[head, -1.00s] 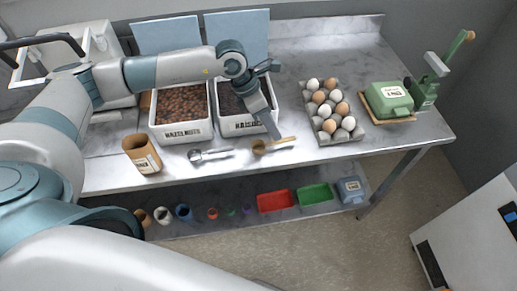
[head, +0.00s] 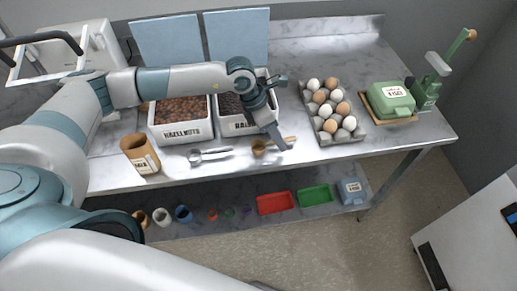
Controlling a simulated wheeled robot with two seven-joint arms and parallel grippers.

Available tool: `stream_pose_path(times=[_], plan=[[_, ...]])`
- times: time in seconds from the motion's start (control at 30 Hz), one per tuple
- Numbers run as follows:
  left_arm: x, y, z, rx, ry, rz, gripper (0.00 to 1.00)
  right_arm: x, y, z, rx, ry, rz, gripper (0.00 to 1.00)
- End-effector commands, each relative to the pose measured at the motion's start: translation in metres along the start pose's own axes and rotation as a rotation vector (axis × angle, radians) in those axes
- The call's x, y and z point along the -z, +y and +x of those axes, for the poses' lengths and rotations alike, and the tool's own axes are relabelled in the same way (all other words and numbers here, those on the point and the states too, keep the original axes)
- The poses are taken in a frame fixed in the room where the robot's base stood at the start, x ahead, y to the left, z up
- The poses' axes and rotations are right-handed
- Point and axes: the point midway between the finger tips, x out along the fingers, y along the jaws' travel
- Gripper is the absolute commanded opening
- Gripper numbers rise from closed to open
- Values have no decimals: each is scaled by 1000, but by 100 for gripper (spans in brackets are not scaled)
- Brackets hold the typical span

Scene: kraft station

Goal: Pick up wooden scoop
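The wooden scoop (head: 259,148) lies near the front edge of the steel table. Its small brown bowl is at the left and its light handle points right. My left gripper (head: 281,144) points down at the scoop's handle, and its dark fingers cover part of the handle. Whether the fingers touch the handle or are above it, I cannot tell. The gap between the fingers does not show. My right gripper is not in view.
White bins of hazelnuts (head: 182,134) and another dark filling (head: 237,127) stand behind. An egg tray (head: 343,136) is at the right, with a green butter dish (head: 390,99) beyond.

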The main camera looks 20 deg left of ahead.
Motion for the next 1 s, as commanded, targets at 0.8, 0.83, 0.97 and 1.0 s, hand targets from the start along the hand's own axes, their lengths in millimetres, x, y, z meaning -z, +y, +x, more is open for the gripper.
stream_pose_path(times=[0.8, 0.83, 0.97, 1.0], plan=[[-4, -2, -9, -1, -1, 1, 0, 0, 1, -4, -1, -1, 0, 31], [-5, -2, -11, -1, -1, 1, 0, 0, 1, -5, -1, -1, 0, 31], [-12, -6, -27, -1, -3, 1, 0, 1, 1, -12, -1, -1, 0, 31], [-14, -7, -32, 0, -3, 1, 0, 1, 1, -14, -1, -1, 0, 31]])
